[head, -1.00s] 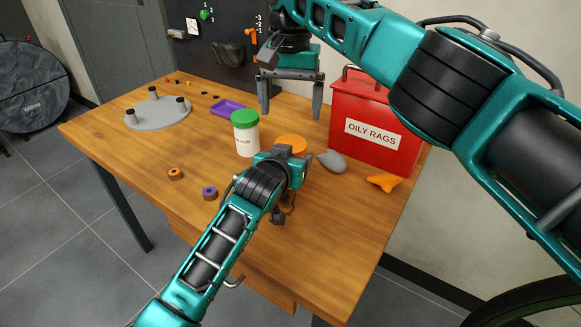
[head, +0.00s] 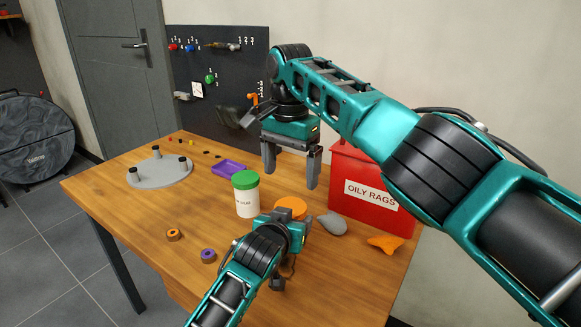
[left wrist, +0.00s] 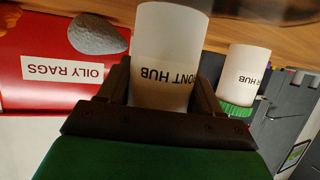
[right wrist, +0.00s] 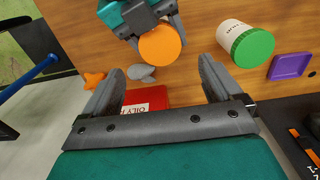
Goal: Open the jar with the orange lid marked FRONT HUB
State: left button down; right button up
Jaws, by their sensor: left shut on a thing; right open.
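The jar marked FRONT HUB (left wrist: 165,60) is white and stands on the bench; its label shows upside down in the left wrist view. Its orange lid (head: 291,206) is on top, and the lid shows from above in the right wrist view (right wrist: 160,45). My left gripper (head: 290,228) is shut around the jar's body, one finger on each side in the left wrist view (left wrist: 165,95). My right gripper (head: 291,182) is open and empty, pointing down above and behind the lid. In the right wrist view, the lid lies beyond the right gripper's fingertips (right wrist: 165,75).
A green-lidded jar (head: 246,200) stands left of the orange lid. A red OILY RAGS bin (head: 365,215), a grey stone (head: 332,224) and an orange piece (head: 385,243) are to the right. A purple tray (head: 229,168) and a grey disc with posts (head: 160,174) lie further left.

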aim_at(289, 206)
notch_tip(289, 206, down, 7)
jog(key=shift+f, duration=0.15)
dwell(0.4)
jog(key=c, duration=1.1)
jog(key=shift+o, duration=0.2)
jog(key=n, duration=0.4)
jog(key=shift+n, duration=0.4)
jog(key=n, duration=0.5)
jog(key=o, duration=1.1)
jog(key=shift+o, duration=0.3)
jog(key=shift+s+a, duration=0.1)
